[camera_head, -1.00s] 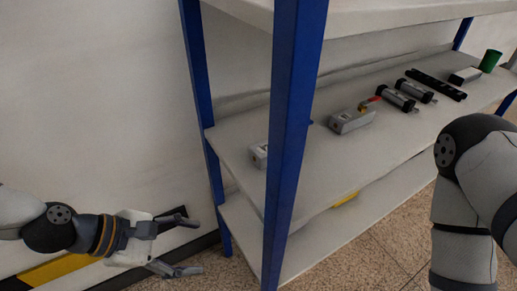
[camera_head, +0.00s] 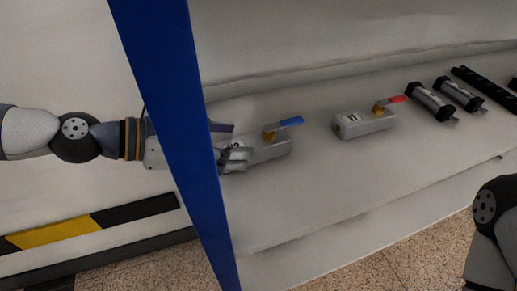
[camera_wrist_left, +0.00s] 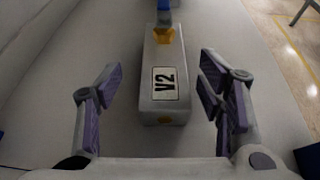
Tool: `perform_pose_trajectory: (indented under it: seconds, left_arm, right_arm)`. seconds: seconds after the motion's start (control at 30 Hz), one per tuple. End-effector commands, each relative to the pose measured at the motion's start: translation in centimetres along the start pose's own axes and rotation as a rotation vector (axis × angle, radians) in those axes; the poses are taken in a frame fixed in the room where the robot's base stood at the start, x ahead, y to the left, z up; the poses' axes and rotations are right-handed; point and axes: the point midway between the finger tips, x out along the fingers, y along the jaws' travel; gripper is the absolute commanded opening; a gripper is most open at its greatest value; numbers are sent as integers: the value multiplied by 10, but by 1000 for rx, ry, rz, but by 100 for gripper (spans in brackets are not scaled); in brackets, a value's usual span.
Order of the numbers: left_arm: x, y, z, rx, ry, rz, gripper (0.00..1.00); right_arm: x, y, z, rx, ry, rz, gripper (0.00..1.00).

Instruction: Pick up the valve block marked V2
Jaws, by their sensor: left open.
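The grey valve block marked V2 (camera_wrist_left: 162,95), with a brass fitting and a blue lever, lies on the shelf. It also shows in the head view (camera_head: 272,149), its left end partly hidden by my left gripper (camera_head: 236,143). In the left wrist view the fingers of my left gripper (camera_wrist_left: 162,75) stand open on either side of the labelled end, with gaps on both sides. A second grey block with a red lever, marked V1 or similar (camera_head: 362,124), lies to the right. My right gripper is out of view.
A blue rack post (camera_head: 185,130) stands in front of my left wrist. Black-and-grey cylinders (camera_head: 432,102) and a black bar (camera_head: 487,88) lie farther right on the shelf (camera_head: 310,200). The shelf in front of V2 is clear.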

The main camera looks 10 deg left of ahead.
Motion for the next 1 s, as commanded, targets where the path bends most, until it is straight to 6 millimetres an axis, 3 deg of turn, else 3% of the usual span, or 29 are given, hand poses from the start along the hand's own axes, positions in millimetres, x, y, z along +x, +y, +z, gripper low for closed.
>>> perform_pose_trajectory:
  seconds: [0.27, 0.53, 0.8, 1.0]
  left_arm:
    - [46, -5, 2, 4, 1, -3, 62]
    - [50, -4, 5, 5, -5, 1, 62]
    - [50, -4, 5, 5, -4, 1, 0]
    - [50, -4, 6, 6, -5, 1, 0]
  right_arm:
    - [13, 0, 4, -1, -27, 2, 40]
    - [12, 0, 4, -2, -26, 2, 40]
    - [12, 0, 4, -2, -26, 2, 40]
    - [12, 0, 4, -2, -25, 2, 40]
